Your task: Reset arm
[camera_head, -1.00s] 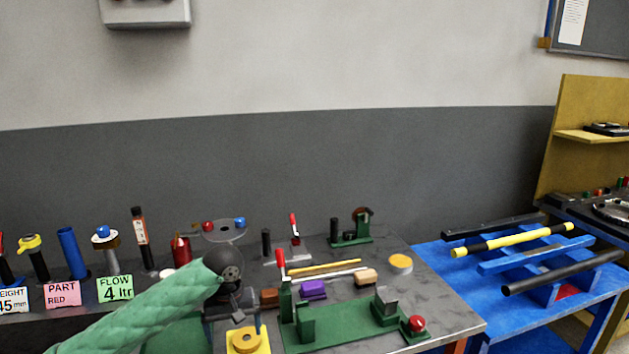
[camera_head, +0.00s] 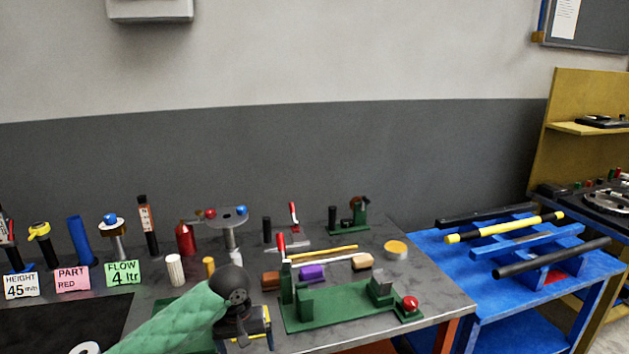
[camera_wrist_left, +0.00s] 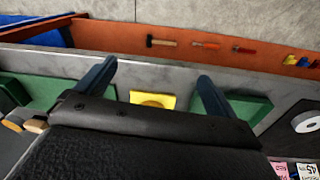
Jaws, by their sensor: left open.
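My left gripper (camera_head: 245,335) hangs over the front edge area of the grey bench in the head view, at the end of the green-sleeved arm. In the left wrist view the two blue-grey fingers (camera_wrist_left: 155,85) are spread apart with nothing between their tips. A yellow block (camera_wrist_left: 152,99) shows below, in the gap between them; in the head view the gripper mostly covers it. A green fixture (camera_head: 340,307) with a grey block and a red knob (camera_head: 411,303) lies just right of the gripper. My right gripper is in neither view.
The grey bench (camera_head: 440,300) also carries a white cylinder (camera_head: 174,270), a red bottle (camera_head: 185,238), a purple block (camera_head: 312,272) and a yellow-topped disc (camera_head: 396,249). Label cards (camera_head: 72,279) stand at left. A blue table (camera_head: 500,252) with bars stands at right.

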